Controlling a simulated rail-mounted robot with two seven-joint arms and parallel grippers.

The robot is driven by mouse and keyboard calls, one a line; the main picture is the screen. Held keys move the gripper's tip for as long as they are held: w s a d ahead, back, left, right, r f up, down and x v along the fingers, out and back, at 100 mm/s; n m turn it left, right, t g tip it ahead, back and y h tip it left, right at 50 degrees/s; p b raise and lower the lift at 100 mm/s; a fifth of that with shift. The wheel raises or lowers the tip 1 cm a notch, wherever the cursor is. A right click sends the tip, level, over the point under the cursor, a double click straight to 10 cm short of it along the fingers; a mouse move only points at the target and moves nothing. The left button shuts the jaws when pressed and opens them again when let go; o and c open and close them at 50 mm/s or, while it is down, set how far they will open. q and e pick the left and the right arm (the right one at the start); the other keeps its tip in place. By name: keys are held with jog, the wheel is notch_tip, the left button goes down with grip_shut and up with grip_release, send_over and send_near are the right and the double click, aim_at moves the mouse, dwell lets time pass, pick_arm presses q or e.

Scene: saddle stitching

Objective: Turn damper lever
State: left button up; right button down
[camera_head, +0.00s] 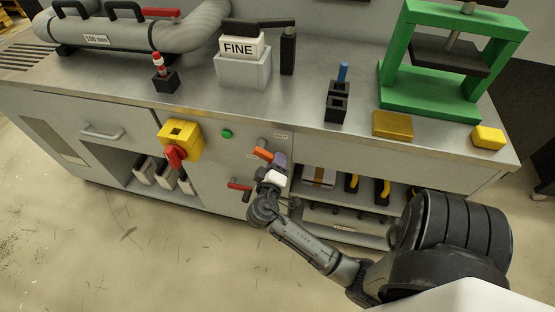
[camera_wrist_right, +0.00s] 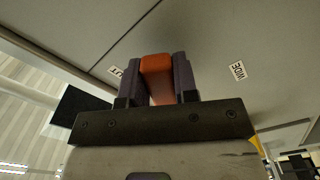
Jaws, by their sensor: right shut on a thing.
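The damper lever (camera_head: 263,154) is an orange bar on the bench's front panel, right of the green button. In the right wrist view the orange lever (camera_wrist_right: 157,79) stands between the two dark fingers, which close on it from both sides. My right gripper (camera_head: 279,160) reaches up to the panel from below and is shut on the lever. In the wrist view a "WIDE" label (camera_wrist_right: 238,71) is to the right and a partly hidden label ending in "UT" (camera_wrist_right: 117,71) is to the left. The lever's pivot is hidden. My left gripper is out of view.
A red-handled lever (camera_head: 239,186) sits just lower left of my gripper. A yellow box with a red switch (camera_head: 180,139) and a green button (camera_head: 227,133) are further left. Open shelves with yellow-handled tools (camera_head: 352,183) are to the right. Floor in front is clear.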

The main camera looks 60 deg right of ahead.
jog(key=c, duration=0.9)
grip_release()
jog(key=shift+s+a+p, duration=0.45)
jog(key=shift+a, duration=1.8)
jog(key=shift+s+a+p, duration=0.4)
jog(key=shift+s+a, duration=0.05)
jog(key=shift+a, duration=1.85)
jog(key=shift+s+a+p, duration=0.45)
jog(key=shift+a, duration=1.8)
